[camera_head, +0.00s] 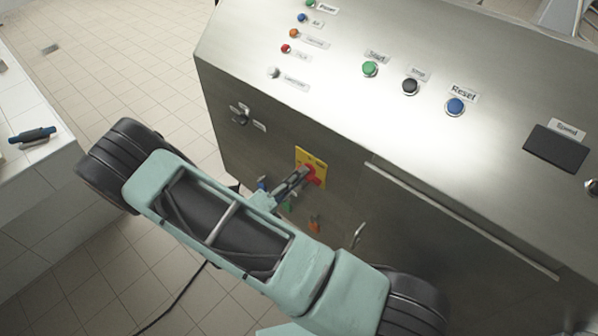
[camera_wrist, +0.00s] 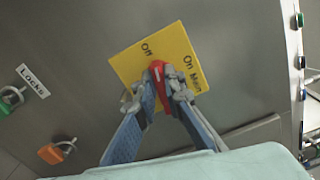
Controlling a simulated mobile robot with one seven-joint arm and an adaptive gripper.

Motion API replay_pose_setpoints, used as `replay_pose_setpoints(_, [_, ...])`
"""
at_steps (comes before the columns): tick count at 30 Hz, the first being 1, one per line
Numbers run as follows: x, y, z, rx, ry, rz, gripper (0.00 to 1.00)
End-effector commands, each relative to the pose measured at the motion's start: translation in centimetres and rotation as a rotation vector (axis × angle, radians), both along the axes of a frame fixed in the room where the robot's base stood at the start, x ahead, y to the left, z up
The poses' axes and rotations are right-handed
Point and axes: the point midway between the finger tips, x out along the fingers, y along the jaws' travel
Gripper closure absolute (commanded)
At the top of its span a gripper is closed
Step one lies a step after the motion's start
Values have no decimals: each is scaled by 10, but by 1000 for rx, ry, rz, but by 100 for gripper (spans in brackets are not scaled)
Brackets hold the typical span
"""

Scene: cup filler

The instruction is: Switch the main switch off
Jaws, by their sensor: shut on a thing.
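The main switch is a red knob (camera_wrist: 157,72) on a yellow plate (camera_wrist: 185,48) marked "Off", "On" and "Main". In the head view the red knob (camera_head: 312,176) and yellow plate (camera_head: 311,160) sit on the front of the steel cabinet. My gripper (camera_wrist: 160,88) has its fingers on both sides of the red knob and is shut on it. In the head view my gripper (camera_head: 300,180) reaches the knob from the lower left. The fingers hide part of the knob, and which label it points at is hard to tell.
The steel cabinet (camera_head: 330,110) carries a green start button (camera_head: 370,69), a black stop button (camera_head: 410,86) and a blue reset button (camera_head: 455,106). Padlocks hang below the switch, one orange (camera_wrist: 57,151), one green (camera_wrist: 12,98). A white counter (camera_head: 30,90) stands at left.

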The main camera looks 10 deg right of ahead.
Motion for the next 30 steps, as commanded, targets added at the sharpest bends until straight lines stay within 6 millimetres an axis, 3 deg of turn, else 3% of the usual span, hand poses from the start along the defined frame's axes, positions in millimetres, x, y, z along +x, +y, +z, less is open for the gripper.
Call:
replay_pose_setpoints(12, [0, 0, -1, -117, 162, 0, 100])
replay_pose_setpoints(29, [0, 0, -2, -136, 188, 0, 100])
replay_pose_setpoints(30, [0, 0, -2, -136, 188, 1, 90])
